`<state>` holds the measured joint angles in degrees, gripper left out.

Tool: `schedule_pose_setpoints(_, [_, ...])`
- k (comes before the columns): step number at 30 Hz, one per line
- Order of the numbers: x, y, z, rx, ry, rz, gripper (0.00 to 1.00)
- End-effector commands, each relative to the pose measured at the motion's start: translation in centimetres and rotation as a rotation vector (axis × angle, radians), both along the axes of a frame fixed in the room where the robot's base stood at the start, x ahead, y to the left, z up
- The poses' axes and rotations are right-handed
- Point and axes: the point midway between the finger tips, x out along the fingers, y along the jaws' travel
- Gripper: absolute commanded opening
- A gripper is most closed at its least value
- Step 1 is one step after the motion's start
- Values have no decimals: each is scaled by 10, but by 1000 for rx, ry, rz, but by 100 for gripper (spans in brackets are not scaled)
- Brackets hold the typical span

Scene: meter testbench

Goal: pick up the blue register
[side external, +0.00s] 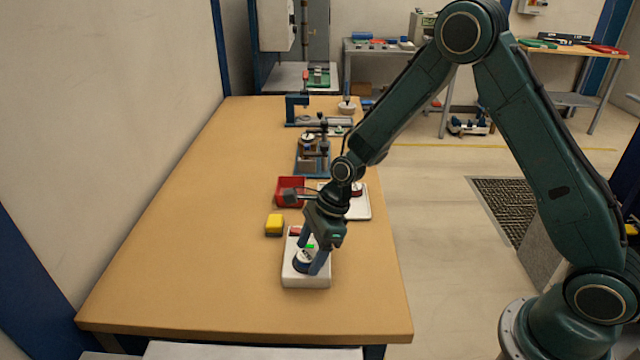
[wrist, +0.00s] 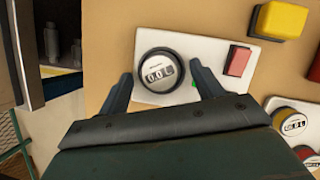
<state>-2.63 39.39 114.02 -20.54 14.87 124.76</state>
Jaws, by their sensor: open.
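A round register (wrist: 160,73) with a dark rim and a white face reading 0.0 L sits on a white plate (wrist: 208,50). In the wrist view its rim looks nearly black, so I cannot be sure that it is blue. My gripper (wrist: 161,71) is open, with one finger on each side of the register and a gap visible at both sides. In the side view, my gripper (side external: 308,266) points down over the white plate (side external: 305,281), and the register (side external: 304,257) shows partly between the fingers. Contact with the fingers cannot be told.
A red block (wrist: 237,60) and a small green piece (wrist: 194,85) are on the plate. A yellow block (side external: 275,225) lies beside it. A red bin (side external: 290,186) and a white tray (side external: 361,207) stand behind. The table's left and front areas (side external: 190,260) are clear.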

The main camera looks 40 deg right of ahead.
Motion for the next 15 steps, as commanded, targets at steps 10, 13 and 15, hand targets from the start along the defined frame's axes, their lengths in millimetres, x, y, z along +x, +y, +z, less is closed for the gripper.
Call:
schedule_pose_setpoints(10, [0,0,0,0,-1,0,66])
schedule_pose_setpoints(13, [0,0,0,0,-1,0,66])
schedule_pose_setpoints(15, [0,0,0,0,-1,0,60])
